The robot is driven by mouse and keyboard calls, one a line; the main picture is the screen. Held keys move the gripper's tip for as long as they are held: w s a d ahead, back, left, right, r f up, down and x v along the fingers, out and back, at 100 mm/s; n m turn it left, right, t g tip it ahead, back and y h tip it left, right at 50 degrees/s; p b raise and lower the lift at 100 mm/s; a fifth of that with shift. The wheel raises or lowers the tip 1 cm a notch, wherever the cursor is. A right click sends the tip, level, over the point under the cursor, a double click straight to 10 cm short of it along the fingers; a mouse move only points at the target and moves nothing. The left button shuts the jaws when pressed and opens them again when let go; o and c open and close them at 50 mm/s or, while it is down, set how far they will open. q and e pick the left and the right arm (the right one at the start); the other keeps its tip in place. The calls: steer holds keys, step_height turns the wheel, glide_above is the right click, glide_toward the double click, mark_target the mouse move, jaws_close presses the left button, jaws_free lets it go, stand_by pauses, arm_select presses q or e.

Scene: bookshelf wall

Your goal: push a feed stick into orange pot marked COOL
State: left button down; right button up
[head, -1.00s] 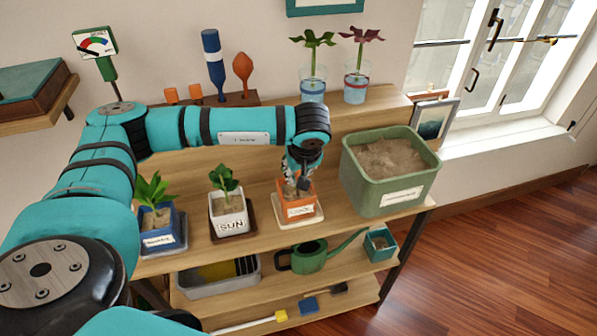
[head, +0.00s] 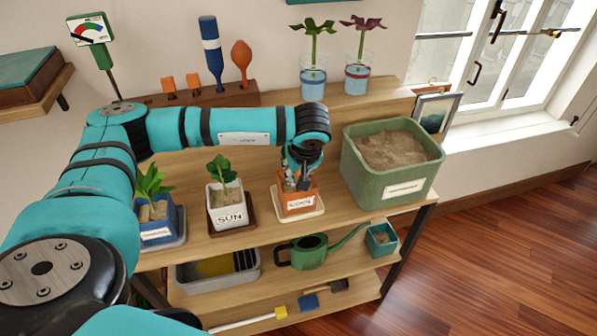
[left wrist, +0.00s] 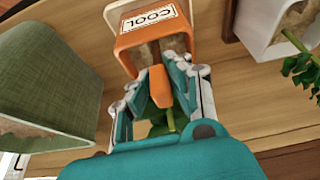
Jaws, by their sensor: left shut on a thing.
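The orange pot marked COOL (head: 300,205) stands on a pale saucer (head: 301,217) on the middle shelf, with soil inside. It also shows in the left wrist view (left wrist: 130,42). My left gripper (head: 301,180) points down at the pot's opening. In the left wrist view, its fingers (left wrist: 160,88) are shut on an orange feed stick (left wrist: 160,86) at the pot's open top. The stick's lower end is hard to make out, so I cannot tell how deep it is. A green shape shows between the fingers. My right gripper is not in view.
A large green planter (head: 352,172) stands close right of the pot. A white SUN pot (head: 228,216) and a blue pot (head: 158,232) stand left. A wooden rack (head: 239,93) behind holds two orange sticks and tools. A green watering can (head: 309,253) is below.

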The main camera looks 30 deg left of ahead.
arm_select(q)
steer(key=shift+f+b, duration=0.85)
steer(key=shift+f, duration=0.25)
steer(key=shift+r, duration=0.1)
steer(key=c, duration=0.8)
jaws_free()
steer(key=shift+o, duration=0.2)
steer(key=p+v, duration=0.5)
steer(key=v, duration=0.4)
steer(key=shift+w+a, duration=0.25)
steer(key=shift+r, duration=0.1)
